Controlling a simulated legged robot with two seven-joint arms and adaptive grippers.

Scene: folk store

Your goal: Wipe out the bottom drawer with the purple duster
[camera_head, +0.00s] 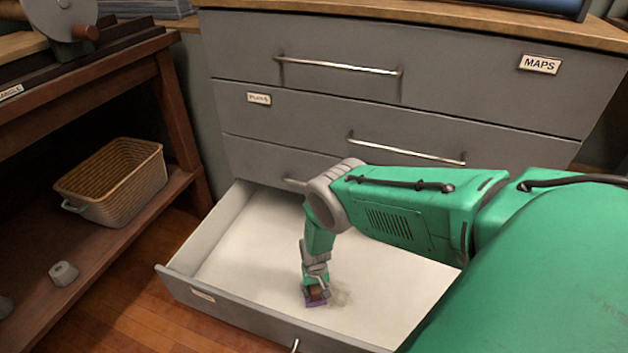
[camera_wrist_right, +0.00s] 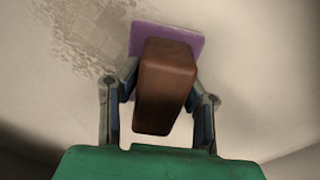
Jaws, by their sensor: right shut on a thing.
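The bottom drawer (camera_head: 205,240) of a grey cabinet is pulled open, with a pale inner floor. My right arm reaches down into it. My right gripper (camera_head: 315,287) is shut on the brown handle of the purple duster (camera_head: 316,301), low over the drawer floor near the front. In the right wrist view the fingers (camera_wrist_right: 160,100) stand on both sides of the brown block, and the purple pad (camera_wrist_right: 195,42) shows beyond it. A grey smudge of dirt (camera_head: 341,294) lies right beside the duster; it also shows in the right wrist view (camera_wrist_right: 85,45). My left gripper is not in view.
Closed drawers are above, one labelled MAPS (camera_head: 540,64), with metal bar handles (camera_head: 338,67) sticking out. The drawer's left part is clear.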

